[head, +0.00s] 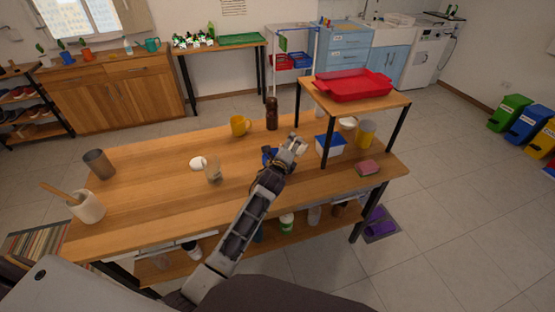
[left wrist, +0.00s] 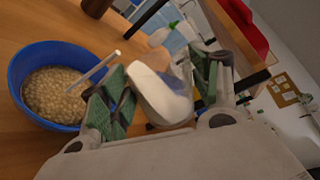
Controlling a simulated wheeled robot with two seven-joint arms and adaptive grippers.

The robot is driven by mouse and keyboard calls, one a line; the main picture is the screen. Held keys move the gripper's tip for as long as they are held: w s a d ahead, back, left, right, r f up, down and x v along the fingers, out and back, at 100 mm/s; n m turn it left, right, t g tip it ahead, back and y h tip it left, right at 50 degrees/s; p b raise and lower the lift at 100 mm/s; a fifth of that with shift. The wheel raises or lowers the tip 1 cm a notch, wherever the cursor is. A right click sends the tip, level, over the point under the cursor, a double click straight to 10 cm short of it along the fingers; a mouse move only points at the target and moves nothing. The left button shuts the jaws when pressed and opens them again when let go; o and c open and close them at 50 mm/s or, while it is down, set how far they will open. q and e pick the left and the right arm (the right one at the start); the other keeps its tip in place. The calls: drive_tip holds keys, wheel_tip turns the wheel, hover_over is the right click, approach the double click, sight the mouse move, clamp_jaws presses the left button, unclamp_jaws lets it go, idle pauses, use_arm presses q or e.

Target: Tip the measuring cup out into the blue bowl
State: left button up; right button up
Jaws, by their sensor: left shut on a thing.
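The blue bowl (left wrist: 74,126) stands on the wooden table in the left wrist view, with beige grains inside. In the head view the blue bowl (head: 266,157) is mostly hidden behind my left gripper (head: 292,146). In the left wrist view my left gripper (left wrist: 160,95) is shut on the whitish, partly see-through measuring cup (left wrist: 160,92), held between its green pads. A thin pale rod, perhaps the cup's handle, points towards the bowl. The cup is beside the bowl in that view. Its tilt and contents cannot be told. My right gripper is not in view.
A brown pepper mill (head: 272,114) and a yellow mug (head: 240,125) stand behind the bowl. A small raised shelf (head: 390,99) with a red tray (head: 352,84) and a blue-lidded box (head: 329,146) are to the right. The table's left middle has free room around a glass (head: 213,173).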

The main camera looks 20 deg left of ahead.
use_arm(q)
drive_tip(key=shift+a+f+n+b, duration=0.1)
drive_tip(key=shift+f+n+b, duration=0.2)
drive_tip(key=shift+n, duration=0.1)
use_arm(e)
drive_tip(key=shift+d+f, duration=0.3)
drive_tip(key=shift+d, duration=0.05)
use_arm(q)
drive_tip(key=shift+a+h, duration=0.1)
drive_tip(key=shift+h, duration=0.2)
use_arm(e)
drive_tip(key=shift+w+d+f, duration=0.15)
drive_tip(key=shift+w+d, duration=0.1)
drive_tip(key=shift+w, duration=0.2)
use_arm(q)
drive_tip(key=shift+a+n, duration=0.25)
drive_tip(key=shift+n, duration=0.15)
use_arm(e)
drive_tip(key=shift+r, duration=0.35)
use_arm(q)
drive_tip(key=shift+a+p, duration=0.25)
drive_tip(key=shift+p, duration=0.3)
drive_tip(key=shift+w+r, duration=0.1)
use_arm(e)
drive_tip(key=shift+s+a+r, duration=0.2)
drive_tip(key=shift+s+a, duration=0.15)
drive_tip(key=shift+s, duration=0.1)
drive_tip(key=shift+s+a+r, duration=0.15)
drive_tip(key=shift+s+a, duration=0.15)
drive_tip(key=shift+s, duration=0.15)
